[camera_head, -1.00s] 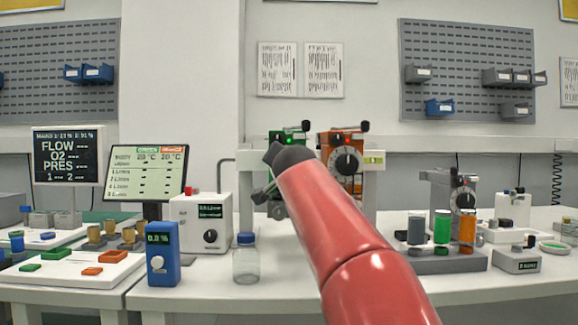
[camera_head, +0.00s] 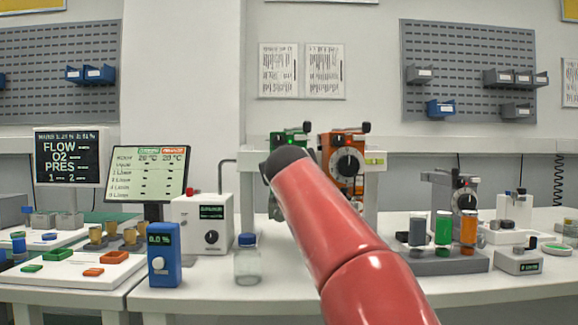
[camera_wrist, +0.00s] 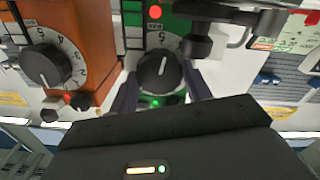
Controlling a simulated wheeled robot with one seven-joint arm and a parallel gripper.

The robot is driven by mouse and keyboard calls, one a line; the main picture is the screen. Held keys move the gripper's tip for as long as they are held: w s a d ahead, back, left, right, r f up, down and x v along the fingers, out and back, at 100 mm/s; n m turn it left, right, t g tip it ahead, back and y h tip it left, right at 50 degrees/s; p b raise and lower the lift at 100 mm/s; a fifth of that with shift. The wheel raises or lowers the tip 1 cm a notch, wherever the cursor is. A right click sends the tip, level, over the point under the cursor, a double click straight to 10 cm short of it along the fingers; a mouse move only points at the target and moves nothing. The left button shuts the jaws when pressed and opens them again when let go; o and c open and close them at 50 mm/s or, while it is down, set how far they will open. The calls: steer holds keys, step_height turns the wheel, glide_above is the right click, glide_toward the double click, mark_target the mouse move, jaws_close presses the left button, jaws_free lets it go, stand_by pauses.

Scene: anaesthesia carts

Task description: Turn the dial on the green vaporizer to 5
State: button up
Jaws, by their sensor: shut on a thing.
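The green vaporizer (camera_head: 291,139) stands on the back rail in the head view, left of the orange vaporizer (camera_head: 345,146). In the wrist view, the green vaporizer (camera_wrist: 131,18) is at the top centre, with its black dial (camera_wrist: 158,72) below a white scale. My gripper (camera_wrist: 159,82) has a finger on each side of this dial and is shut on it. The dial's white mark points up and slightly right, near a figure I cannot read for certain. In the head view my red arm hides the dial and the gripper.
The orange vaporizer's dial (camera_wrist: 43,65) is close beside my gripper in the wrist view. A dark bar (camera_wrist: 230,14) crosses above right of the green dial. A clear bottle (camera_head: 247,264) and a blue meter (camera_head: 164,255) stand at the bench front.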

steer(key=shift+n, duration=0.9)
steer(key=o, duration=1)
steer(key=shift+c, duration=0.2)
steer(key=shift+s+a, duration=0.1)
steer(key=s+b, duration=0.3)
steer(key=s, duration=0.4)
steer(key=shift+s, duration=0.3)
